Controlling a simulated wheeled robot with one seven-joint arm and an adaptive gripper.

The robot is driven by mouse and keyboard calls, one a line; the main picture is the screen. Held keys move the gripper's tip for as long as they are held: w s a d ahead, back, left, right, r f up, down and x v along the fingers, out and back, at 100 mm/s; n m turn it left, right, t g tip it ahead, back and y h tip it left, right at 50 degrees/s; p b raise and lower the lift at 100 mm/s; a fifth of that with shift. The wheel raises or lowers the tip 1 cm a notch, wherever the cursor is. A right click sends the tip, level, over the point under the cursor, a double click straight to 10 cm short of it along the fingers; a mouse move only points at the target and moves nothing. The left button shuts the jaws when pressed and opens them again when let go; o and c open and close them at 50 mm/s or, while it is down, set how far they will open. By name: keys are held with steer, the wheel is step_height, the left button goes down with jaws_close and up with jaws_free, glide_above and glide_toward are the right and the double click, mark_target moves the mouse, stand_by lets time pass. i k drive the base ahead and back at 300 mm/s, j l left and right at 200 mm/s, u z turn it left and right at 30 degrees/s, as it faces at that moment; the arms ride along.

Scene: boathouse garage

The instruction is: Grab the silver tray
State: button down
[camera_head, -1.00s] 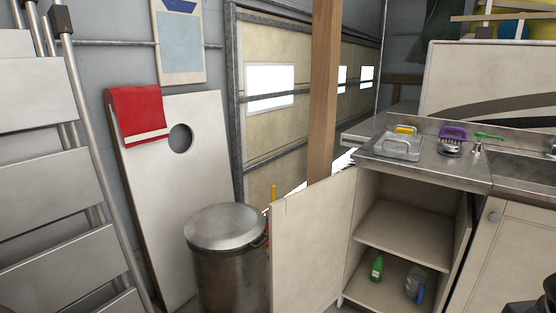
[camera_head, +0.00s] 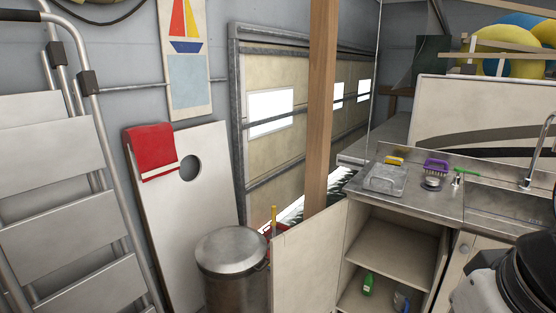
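The silver tray (camera_head: 385,180) lies on the left part of the metal counter, left of the sink. A yellow item (camera_head: 395,160) sits at its back edge. A purple brush-like item (camera_head: 436,166) and a small item with a green handle (camera_head: 462,172) are to its right. Part of my arm, black and white, shows at the lower right edge, well right of the tray. My gripper's fingers are not visible in this view.
Below the counter, an open cabinet holds a green bottle (camera_head: 368,284) and a blue-handled item (camera_head: 402,299). Its open door (camera_head: 308,262) juts out beside a metal bin (camera_head: 231,255). A wooden post (camera_head: 320,110) stands left of the counter. A faucet (camera_head: 538,150) rises at the sink (camera_head: 505,205). A stepladder (camera_head: 70,200) is at the left.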

mark_target(390, 180)
steer(key=z, duration=1.2)
steer(key=i+j+u, duration=0.1)
steer(key=i+j, duration=0.15)
steer(key=i, duration=0.2)
steer(key=i+j, duration=0.25)
steer(key=i, duration=0.2)
steer(key=i+j+u, duration=0.15)
steer(key=i, duration=0.3)
steer(key=i+j, duration=0.2)
steer(key=i, duration=0.25)
steer(key=i+j+u, duration=0.15)
steer(key=i, duration=0.35)
